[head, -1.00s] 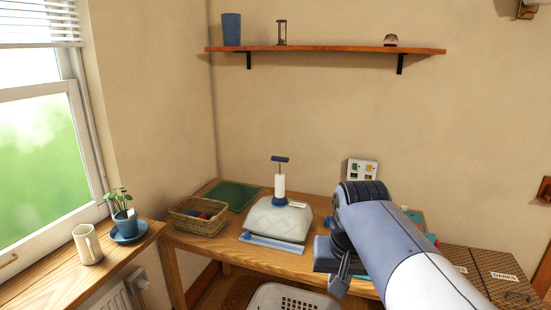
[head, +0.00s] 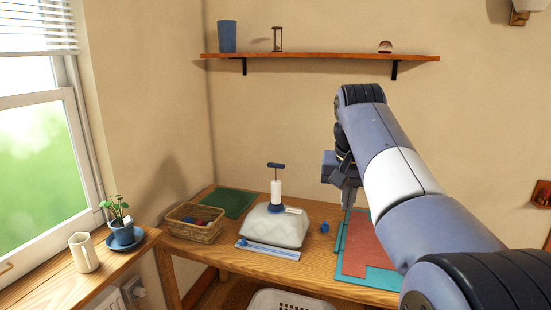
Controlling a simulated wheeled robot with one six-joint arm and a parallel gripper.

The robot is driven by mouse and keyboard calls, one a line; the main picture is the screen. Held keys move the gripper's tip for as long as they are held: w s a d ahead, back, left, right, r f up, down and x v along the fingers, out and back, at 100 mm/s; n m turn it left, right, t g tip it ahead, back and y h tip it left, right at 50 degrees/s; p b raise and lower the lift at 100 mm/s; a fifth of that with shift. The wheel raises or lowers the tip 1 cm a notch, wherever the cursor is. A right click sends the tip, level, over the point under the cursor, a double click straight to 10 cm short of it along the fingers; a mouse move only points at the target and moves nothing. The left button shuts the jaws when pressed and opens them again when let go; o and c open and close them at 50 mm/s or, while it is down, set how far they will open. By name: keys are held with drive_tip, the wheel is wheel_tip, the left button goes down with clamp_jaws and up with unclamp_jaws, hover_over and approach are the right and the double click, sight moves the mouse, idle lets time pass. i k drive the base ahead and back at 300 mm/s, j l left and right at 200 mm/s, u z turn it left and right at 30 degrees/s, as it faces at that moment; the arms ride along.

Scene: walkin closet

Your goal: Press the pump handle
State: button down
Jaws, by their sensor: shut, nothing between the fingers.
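The pump stands upright on top of a pale, puffed-up bag (head: 274,228) on the wooden table. It has a blue T-shaped pump handle (head: 276,166), a white barrel (head: 276,191) and a blue base. The handle is raised, with a short shaft showing above the barrel. My gripper (head: 347,200) is shut and empty, pointing down to the right of the pump and apart from it. Its fingertips are small and partly unclear in this view.
A wicker basket (head: 195,224) and a green mat (head: 231,203) lie left of the bag. A small blue piece (head: 325,227) lies to its right, near a red and teal sheet (head: 362,245). A shelf (head: 320,57) runs above. A white laundry basket (head: 290,299) stands below the table's front.

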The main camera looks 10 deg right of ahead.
sight(277, 166)
drive_tip(key=i+j, duration=0.15)
drive_tip(key=i, duration=0.35)
drive_tip(key=i+j+z, duration=0.1)
drive_tip(key=i, duration=0.4)
drive_tip(key=i+j, duration=0.2)
drive_tip(key=i, duration=0.35)
drive_tip(key=i+j+z, duration=0.1)
drive_tip(key=i, duration=0.4)
drive_tip(key=j, duration=0.1)
